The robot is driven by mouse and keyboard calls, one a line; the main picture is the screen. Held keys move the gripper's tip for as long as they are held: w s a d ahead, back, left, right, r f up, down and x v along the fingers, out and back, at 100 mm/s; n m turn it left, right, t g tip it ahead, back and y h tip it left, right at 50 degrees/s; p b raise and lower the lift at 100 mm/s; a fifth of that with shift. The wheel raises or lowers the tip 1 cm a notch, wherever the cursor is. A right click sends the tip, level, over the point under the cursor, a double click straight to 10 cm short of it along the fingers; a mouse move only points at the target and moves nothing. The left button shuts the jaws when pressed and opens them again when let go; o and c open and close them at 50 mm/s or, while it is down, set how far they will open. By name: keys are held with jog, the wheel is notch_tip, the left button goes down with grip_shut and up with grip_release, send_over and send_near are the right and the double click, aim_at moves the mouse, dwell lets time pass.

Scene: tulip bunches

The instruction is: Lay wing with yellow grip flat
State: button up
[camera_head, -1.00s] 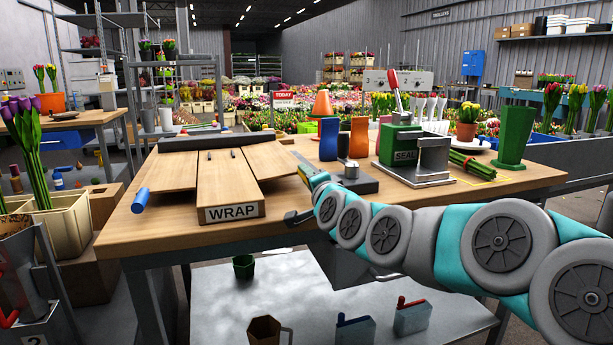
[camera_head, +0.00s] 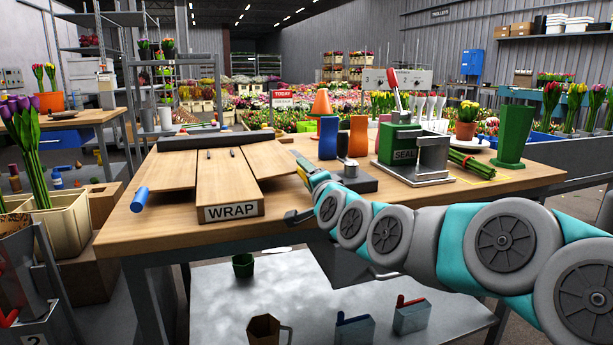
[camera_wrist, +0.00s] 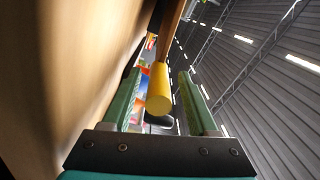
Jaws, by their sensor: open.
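The wrapping board, labelled WRAP (camera_head: 232,211), lies on the wooden table with a wing on each side. The right wing (camera_head: 268,161) spreads toward my gripper; its exact tilt is hard to tell. Its yellow grip (camera_wrist: 160,92) shows in the wrist view at the end of a brown wooden edge (camera_wrist: 171,32), and is hidden in the head view. My gripper (camera_wrist: 159,76) is open, with one green finger on each side of the yellow grip and gaps to both. In the head view my gripper (camera_head: 303,168) is at the right wing's outer edge. The left wing (camera_head: 168,170) has a blue grip (camera_head: 140,200).
A small grey block with a knob (camera_head: 350,172) stands just right of my gripper. Blue (camera_head: 328,138) and orange (camera_head: 358,137) holders and the SEAL press (camera_head: 405,155) stand behind and right. A dark bar (camera_head: 215,139) lies behind the board.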

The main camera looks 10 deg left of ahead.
jog(key=v, duration=0.7)
jog(key=shift+s+d, duration=0.1)
jog(key=shift+s, duration=0.15)
